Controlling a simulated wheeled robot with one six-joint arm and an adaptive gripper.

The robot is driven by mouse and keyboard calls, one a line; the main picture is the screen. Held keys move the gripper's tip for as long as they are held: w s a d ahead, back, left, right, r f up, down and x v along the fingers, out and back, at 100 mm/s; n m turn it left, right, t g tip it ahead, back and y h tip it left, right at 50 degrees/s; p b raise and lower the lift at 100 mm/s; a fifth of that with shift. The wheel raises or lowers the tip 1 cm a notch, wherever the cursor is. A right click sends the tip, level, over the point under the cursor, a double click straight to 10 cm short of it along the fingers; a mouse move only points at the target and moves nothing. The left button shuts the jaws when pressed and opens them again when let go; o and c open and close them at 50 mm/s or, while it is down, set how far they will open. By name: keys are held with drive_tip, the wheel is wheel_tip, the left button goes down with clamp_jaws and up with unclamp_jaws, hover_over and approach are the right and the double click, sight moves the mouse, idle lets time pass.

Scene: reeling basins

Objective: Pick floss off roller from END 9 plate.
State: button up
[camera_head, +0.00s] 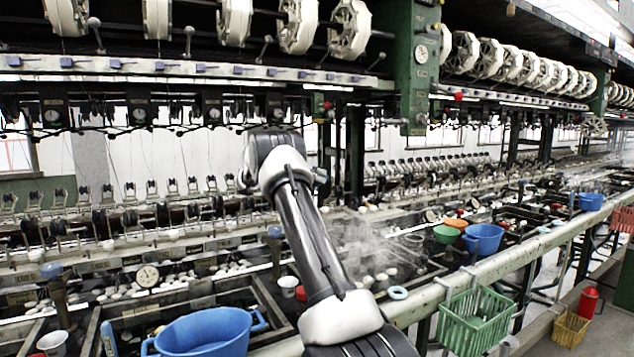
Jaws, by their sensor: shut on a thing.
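My arm (312,240) reaches up from the bottom middle and bends at a dark joint near the centre. My gripper is not visible; the arm's far end is hidden behind that joint. A row of small rollers and guides (101,220) runs along the machine on the left, partly covered by my arm. Small plates sit along the rail (150,240) below them, but their numbers are too small to read, so I cannot tell which is END 9. No floss can be made out on any roller.
Basins with white cocoons and steam lie behind my arm. A green basket (475,318) hangs on the front rail at right. Blue basin (484,239) and green bowl (446,234) stand beyond.

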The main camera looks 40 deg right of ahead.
drive_tip(key=shift+a, duration=0.2)
drive_tip(key=shift+d, duration=0.2)
drive_tip(key=shift+s+d, duration=0.1)
drive_tip(key=shift+d, duration=0.6)
drive_tip(key=shift+a, duration=0.25)
drive_tip(key=shift+w+a, duration=0.2)
drive_tip(key=shift+a, duration=0.45)
drive_tip(key=shift+d, duration=0.3)
drive_tip(key=shift+s+d+f, duration=0.1)
drive_tip(key=shift+s+d, duration=0.1)
drive_tip(key=shift+d, duration=0.4)
drive_tip(key=shift+a, duration=0.2)
